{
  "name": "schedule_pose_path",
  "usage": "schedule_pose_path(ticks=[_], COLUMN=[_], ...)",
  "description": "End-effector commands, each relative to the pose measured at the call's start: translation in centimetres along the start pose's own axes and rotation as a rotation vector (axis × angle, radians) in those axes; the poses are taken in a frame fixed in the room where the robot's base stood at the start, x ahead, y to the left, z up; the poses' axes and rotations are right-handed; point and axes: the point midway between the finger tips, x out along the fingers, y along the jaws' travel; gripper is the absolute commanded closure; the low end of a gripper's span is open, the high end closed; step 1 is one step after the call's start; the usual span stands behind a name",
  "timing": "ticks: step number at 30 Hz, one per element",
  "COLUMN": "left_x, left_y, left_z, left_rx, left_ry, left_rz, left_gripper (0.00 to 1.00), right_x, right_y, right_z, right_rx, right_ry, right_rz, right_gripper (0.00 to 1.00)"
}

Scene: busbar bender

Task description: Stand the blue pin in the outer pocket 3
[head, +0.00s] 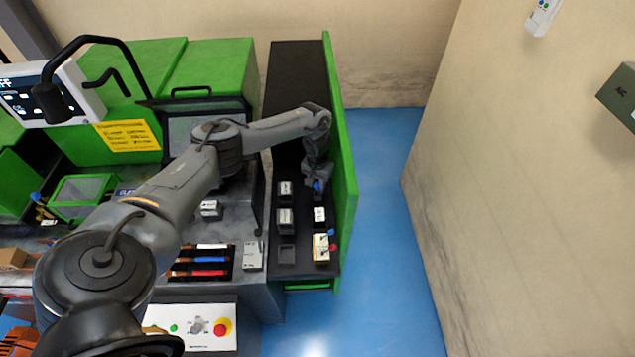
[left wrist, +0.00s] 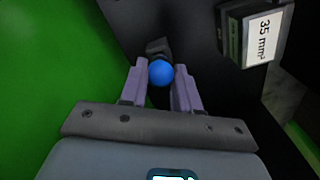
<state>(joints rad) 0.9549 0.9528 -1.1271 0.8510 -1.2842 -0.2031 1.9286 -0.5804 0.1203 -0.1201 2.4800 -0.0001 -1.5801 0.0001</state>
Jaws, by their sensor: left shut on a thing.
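The blue pin shows as a round blue head (left wrist: 162,72) between the fingertips of my left gripper (left wrist: 160,85) in the left wrist view. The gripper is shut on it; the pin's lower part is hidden. In the head view my left gripper (head: 317,182) is low over the black drawer (head: 290,80), near its green right side wall, with a bit of the blue pin (head: 318,187) visible. A small dark block (left wrist: 157,47) shows just beyond the pin. I cannot tell which pocket is the outer pocket 3, or whether the pin touches the drawer.
A "35 mm²" block (left wrist: 262,35) is close at right. The green side wall (left wrist: 50,60) is close at left.

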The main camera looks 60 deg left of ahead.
Motion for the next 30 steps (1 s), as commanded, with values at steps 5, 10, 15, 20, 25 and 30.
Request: schedule_pose_path(ticks=[5,10,15,20,25,30], left_x=[0.52,0.95,1.04,1.03,1.03,0.53], left_y=[0.01,0.00,0.00,0.00,0.00,0.00], left_z=[0.00,0.01,0.00,0.00,0.00,-0.01], left_rx=[0.000,0.001,0.001,0.001,0.001,0.001], left_ry=[0.000,0.000,0.000,0.000,0.000,0.000], left_rz=[0.000,0.000,0.000,0.000,0.000,0.000], left_gripper=[1.00,1.00,0.57,0.39,0.39,0.39], right_x=[0.23,0.40,0.40,0.40,0.40,0.26], right_y=[-0.01,-0.01,-0.02,-0.02,-0.02,-0.01], right_z=[0.07,0.12,0.12,0.12,0.12,0.07], right_rx=[0.000,0.000,0.000,0.000,0.000,0.000], right_ry=[0.000,0.000,0.000,0.000,0.000,0.000], right_rz=[0.000,0.000,0.000,0.000,0.000,0.000], right_gripper=[0.57,0.57,0.57,0.57,0.57,0.57])
